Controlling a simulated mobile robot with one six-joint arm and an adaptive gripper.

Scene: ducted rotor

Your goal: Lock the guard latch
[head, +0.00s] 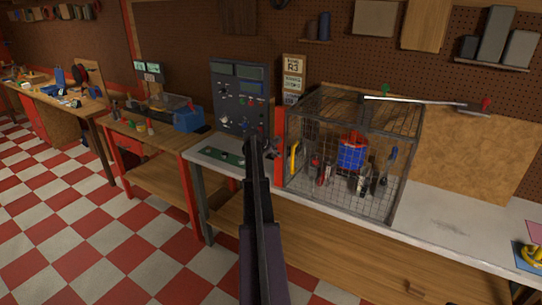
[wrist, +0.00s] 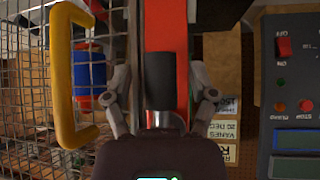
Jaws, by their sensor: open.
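The guard is a wire-mesh cage (head: 335,118) on the bench, with a yellow handle (head: 294,160) at its left front edge. The handle also shows large at the left of the wrist view (wrist: 62,75). A red upright post (head: 279,165) stands beside that edge. In the wrist view, a dark cylindrical knob (wrist: 160,82), which looks like the guard latch, lies in front of the red post (wrist: 166,30). My gripper (wrist: 162,92) is open, with one finger on each side of the knob. I cannot tell whether the fingers touch it. In the head view my gripper (head: 268,149) is small and partly hidden by my arm.
A control panel (head: 238,95) stands left of the cage; it fills the right of the wrist view (wrist: 292,90). A red and blue part (head: 351,152) and several tools are inside the cage. A thin rod (head: 415,100) extends over the cage top. The bench right of the cage (head: 450,215) is mostly clear.

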